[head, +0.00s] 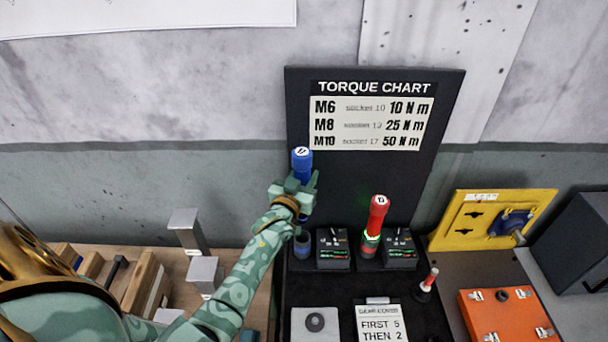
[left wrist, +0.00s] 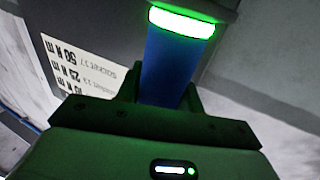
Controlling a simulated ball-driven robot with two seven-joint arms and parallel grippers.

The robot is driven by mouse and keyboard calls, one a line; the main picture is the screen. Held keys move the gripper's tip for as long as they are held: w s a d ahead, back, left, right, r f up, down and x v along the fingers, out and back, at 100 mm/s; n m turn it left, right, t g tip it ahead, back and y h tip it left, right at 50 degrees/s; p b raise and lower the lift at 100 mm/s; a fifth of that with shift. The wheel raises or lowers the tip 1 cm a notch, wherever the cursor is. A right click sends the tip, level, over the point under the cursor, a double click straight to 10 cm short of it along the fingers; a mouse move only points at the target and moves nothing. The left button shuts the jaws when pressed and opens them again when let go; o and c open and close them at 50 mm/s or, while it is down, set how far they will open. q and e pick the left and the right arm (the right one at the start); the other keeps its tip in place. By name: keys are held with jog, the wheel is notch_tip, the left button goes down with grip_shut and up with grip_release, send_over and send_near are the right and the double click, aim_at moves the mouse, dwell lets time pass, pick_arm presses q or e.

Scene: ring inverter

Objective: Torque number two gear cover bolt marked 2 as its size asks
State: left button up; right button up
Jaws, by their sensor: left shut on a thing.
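My left gripper (head: 293,190) is shut on a blue upright tool (head: 302,161) with a white marked cap, in front of the black board. The mark on its cap is too small to read surely. The left wrist view shows the blue shaft (left wrist: 166,70) between the fingers, with a lit green ring (left wrist: 181,22). A red tool (head: 377,212) stands upright on the black stand, with green light near its base. The torque chart (head: 368,122) reads M6 10 N m, M8 25 N m, M10 50 N m. No bolt marked 2 can be made out. My right gripper is out of view.
A card (head: 380,325) reads "FIRST 5 THEN 2". Two black boxes (head: 332,250) (head: 399,250) stand beside the tool spots. A small red-and-white piece (head: 428,281), a yellow plate (head: 491,219) and an orange box (head: 508,312) lie to the right. Wooden blocks (head: 147,285) stand left.

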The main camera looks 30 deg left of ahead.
aim_at(301, 219)
pick_arm(q)
jog(key=shift+r, duration=0.25)
notch_tip(301, 219, down, 15)
jog(key=b, duration=1.1)
jog(key=shift+r, duration=0.15)
jog(key=shift+f+b, duration=1)
jog(key=shift+f, duration=0.25)
jog(key=o, duration=1.2)
jog(key=shift+s+f, duration=0.1)
jog(key=shift+f, duration=0.05)
jog(key=s+d+p, duration=0.1)
jog(key=s+d, duration=0.2)
jog(key=s, duration=1.3)
